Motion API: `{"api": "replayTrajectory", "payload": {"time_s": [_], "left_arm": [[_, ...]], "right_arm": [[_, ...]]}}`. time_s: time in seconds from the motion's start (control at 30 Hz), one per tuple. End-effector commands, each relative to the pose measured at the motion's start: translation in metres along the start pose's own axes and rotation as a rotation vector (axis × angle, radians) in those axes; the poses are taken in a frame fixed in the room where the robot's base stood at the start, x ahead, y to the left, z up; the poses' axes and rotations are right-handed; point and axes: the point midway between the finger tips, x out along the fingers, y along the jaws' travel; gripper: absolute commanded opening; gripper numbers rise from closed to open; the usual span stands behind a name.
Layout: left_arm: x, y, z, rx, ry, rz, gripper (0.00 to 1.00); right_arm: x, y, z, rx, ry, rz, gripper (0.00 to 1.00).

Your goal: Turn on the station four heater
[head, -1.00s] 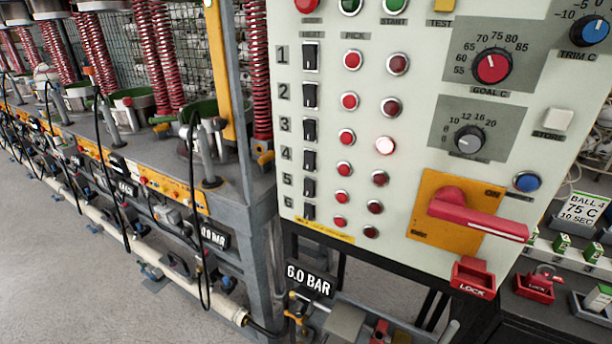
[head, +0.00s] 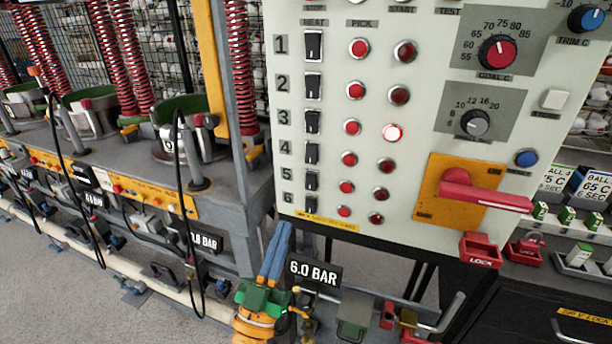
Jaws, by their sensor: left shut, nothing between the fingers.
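The control panel (head: 350,30) faces me with a HEAT column of black rocker switches numbered 1 to 6. The station four heat switch (head: 312,153) is a small black rocker beside the numeral 4. Its position is too small to tell. In its row are a red PICK button (head: 349,159) and a dark red lamp (head: 385,165). My left gripper (head: 280,230) has blue fingers pointing up, shut and empty. It is below the panel's lower left corner, apart from the switches. My right gripper is not in view.
The row 3 lamp (head: 393,132) is lit. A red rotary handle (head: 485,195) sticks out at the panel's lower right. A 6.0 BAR sign (head: 313,273) and pipework lie just right of my left gripper. Press stations with red springs (head: 125,50) line the left.

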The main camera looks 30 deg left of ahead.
Motion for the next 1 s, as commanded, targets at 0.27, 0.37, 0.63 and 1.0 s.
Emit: {"api": "replayTrajectory", "payload": {"time_s": [0.27,0.37,0.63,1.0], "left_arm": [[0.044,0.000,-0.004,0.000,0.003,0.001,0.00],[0.067,0.000,-0.004,0.000,0.003,0.001,0.00],[0.113,0.000,0.012,0.000,-0.001,0.001,0.00],[0.128,0.000,0.029,0.000,-0.003,0.001,0.00]], "right_arm": [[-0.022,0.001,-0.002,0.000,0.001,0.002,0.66],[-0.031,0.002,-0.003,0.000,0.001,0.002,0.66],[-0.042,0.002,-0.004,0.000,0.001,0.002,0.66],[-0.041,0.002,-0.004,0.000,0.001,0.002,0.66]]}}
